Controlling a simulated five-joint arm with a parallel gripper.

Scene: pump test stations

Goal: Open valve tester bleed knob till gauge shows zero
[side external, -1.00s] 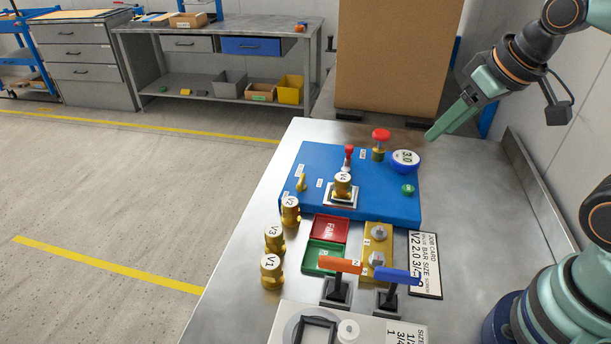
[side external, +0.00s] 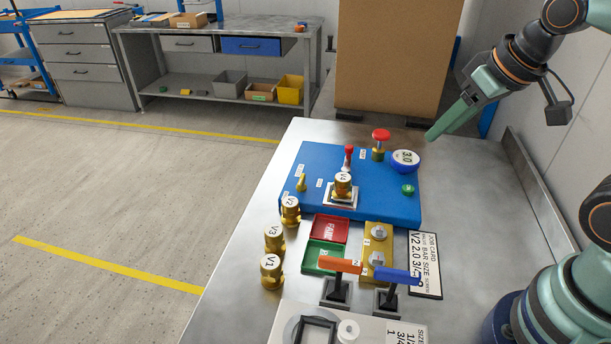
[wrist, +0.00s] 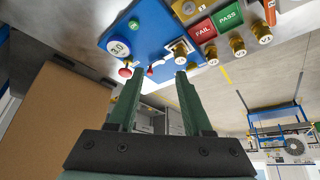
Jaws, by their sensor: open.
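The blue valve tester (side external: 400,206) lies on the steel bench and also shows in the wrist view (wrist: 150,18). Its round gauge (side external: 405,159) reads 3.0. A brass valve (side external: 343,187) marked V4 sits upright on its square seat. The tester carries a red-topped knob (side external: 381,135) on a brass stem, a red-handled lever (side external: 348,154), a small yellow knob (side external: 301,183) and a green button (side external: 407,189). Their labels are too small to read, so I cannot tell which is the bleed knob. My gripper (wrist: 158,86) is open and empty, raised right of the red-topped knob.
Brass valves V3 (side external: 274,239) and V1 (side external: 271,271), plus another, stand along the left. Red FAIL (side external: 331,229) and green (side external: 322,256) trays lie in front. Orange (side external: 340,265) and blue (side external: 398,276) levers stand nearer. A cardboard box (side external: 390,60) rises behind.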

